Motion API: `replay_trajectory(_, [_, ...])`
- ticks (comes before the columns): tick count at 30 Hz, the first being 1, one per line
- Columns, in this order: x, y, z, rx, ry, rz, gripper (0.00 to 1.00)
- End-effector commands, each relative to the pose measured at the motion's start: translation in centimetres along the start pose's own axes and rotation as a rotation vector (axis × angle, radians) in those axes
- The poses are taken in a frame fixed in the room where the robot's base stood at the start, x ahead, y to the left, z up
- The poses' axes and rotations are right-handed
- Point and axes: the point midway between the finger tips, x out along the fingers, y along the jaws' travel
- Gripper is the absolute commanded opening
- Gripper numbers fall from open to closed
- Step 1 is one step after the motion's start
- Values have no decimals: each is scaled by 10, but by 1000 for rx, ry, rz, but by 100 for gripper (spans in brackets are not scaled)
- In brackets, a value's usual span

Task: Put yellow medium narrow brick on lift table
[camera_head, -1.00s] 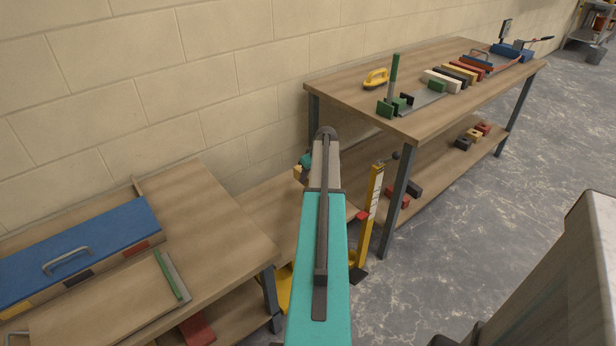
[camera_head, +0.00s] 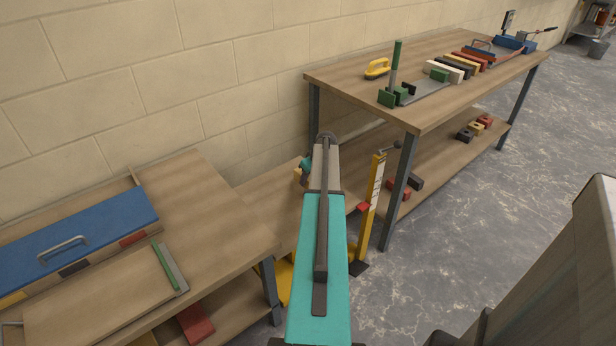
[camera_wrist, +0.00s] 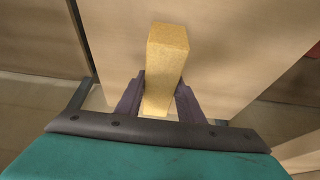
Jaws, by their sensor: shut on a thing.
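A yellow brick (camera_wrist: 166,60) stands between the two fingers of my gripper (camera_wrist: 160,88) in the wrist view. The fingers are shut on its sides. In the head view only a small bit of the brick (camera_head: 298,176) shows left of my arm; my arm hides most of the gripper. The lift table (camera_head: 265,203) has a wooden top and yellow parts below, and stands between two wooden tables. The brick appears over the lift table's top; whether it touches the top I cannot tell.
The left table (camera_head: 215,215) carries a blue lidded box (camera_head: 75,235) and a board. The right table (camera_head: 420,115) holds a yellow-handled tool (camera_head: 376,68), a green-ended fixture and several coloured bricks. A yellow post (camera_head: 371,205) stands by the lift table.

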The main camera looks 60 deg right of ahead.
Motion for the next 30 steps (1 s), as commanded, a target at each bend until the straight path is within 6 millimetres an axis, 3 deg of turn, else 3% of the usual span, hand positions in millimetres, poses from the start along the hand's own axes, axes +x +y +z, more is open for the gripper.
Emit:
replay_trajectory(15, [37, 0, 14, 0, 2, 1, 0])
replay_trajectory(30, [40, 0, 16, 0, 2, 1, 0])
